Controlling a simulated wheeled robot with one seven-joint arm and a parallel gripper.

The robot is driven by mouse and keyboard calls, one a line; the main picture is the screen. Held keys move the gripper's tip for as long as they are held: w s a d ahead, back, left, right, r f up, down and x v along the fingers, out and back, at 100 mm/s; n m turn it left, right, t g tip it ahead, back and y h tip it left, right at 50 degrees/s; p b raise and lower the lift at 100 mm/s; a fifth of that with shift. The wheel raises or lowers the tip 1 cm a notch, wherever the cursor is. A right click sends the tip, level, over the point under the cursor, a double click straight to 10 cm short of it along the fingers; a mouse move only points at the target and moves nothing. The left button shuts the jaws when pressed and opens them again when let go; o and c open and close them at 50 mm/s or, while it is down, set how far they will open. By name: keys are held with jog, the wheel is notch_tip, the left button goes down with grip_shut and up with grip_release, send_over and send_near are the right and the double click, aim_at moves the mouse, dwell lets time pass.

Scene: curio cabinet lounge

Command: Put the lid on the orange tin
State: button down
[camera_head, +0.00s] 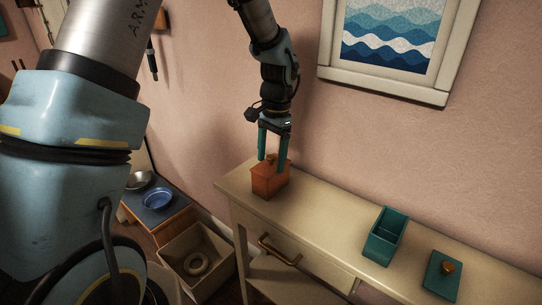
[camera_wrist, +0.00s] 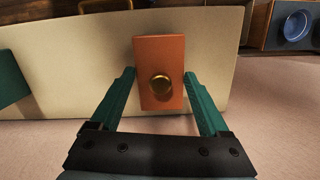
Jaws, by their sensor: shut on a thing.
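The orange tin (camera_head: 268,186) stands upright near the left end of the cream console table. Its orange lid, with a round brass knob, shows in the wrist view (camera_wrist: 159,54). My gripper (camera_head: 272,157) points down over the tin, with its two teal fingers along opposite sides of the lid. In the wrist view my gripper (camera_wrist: 160,76) is shut on the lid, with the knob between the fingers. In the head view the lid lies at the tin's top; I cannot tell whether it is fully seated. The lid hides the tin's inside.
An open teal tin (camera_head: 384,248) stands further right on the table (camera_head: 325,225), with a teal lid (camera_head: 441,278) with a brass knob beside it. Left and below are a low stand with a blue bowl (camera_head: 158,198) and a box (camera_head: 215,279) holding a ring. A framed picture hangs behind.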

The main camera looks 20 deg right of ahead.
grip_release()
jog(key=shift+r, duration=0.1)
notch_tip(320, 180, up, 11)
jog(key=d+b, duration=0.1)
jog(key=shift+w+f+b, duration=0.2)
jog(key=shift+w+b, duration=0.05)
jog(key=shift+b, duration=0.1)
dwell(0.4)
jog(key=w+a+f+n+h, duration=0.1)
jog(key=a+n, duration=0.2)
jog(key=a, duration=0.5)
jog(key=w+a+f+n, duration=0.1)
jog(key=a+f+n, duration=0.1)
jog(key=a, duration=0.5)
jog(key=s+a+f+n+t, duration=0.1)
jog(key=s+a+n, duration=0.2)
jog(key=a, duration=0.5)
jog(key=s+a+f+n+t, duration=0.1)
jog(key=s+a+f+n, duration=0.1)
jog(key=a, duration=0.6)
jog(key=s+n, duration=0.1)
jog(key=n, duration=0.1)
jog(key=shift+s+f+n, duration=0.15)
jog(key=shift+s+n, duration=0.1)
jog(key=shift+n, duration=0.05)
